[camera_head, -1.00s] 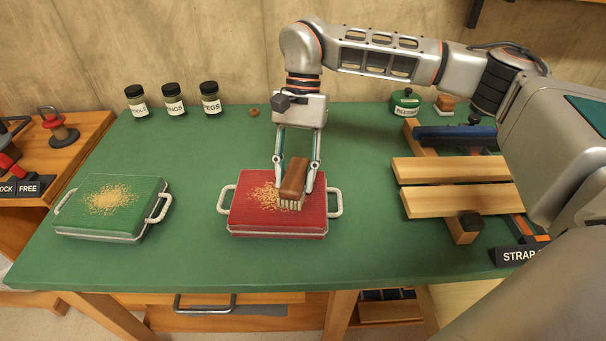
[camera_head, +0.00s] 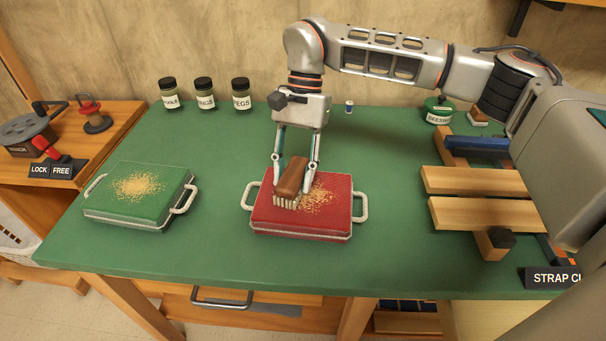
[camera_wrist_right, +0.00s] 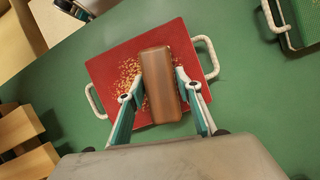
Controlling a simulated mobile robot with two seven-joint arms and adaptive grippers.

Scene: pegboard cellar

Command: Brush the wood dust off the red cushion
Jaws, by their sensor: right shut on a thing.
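The red cushion (camera_head: 330,226) has two pale handles and lies on the green bench top; it also shows in the wrist view (camera_wrist_right: 105,70). A patch of tan wood dust (camera_head: 318,198) lies on its top, right of the brush in the head view. My right gripper (camera_head: 294,182) is shut on a brown brush (camera_head: 292,177), pale bristles down on the left part of the cushion. The wrist view shows the brush back (camera_wrist_right: 160,85) between the fingers, with dust (camera_wrist_right: 128,75) to its left. I cannot see my left gripper.
A green cushion (camera_head: 112,206) with its own dust patch lies to the left. Several labelled jars (camera_head: 204,95) stand at the back. A wooden slatted frame (camera_head: 475,182) and a green tin (camera_head: 437,110) are at right. Bare bench lies between the cushions.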

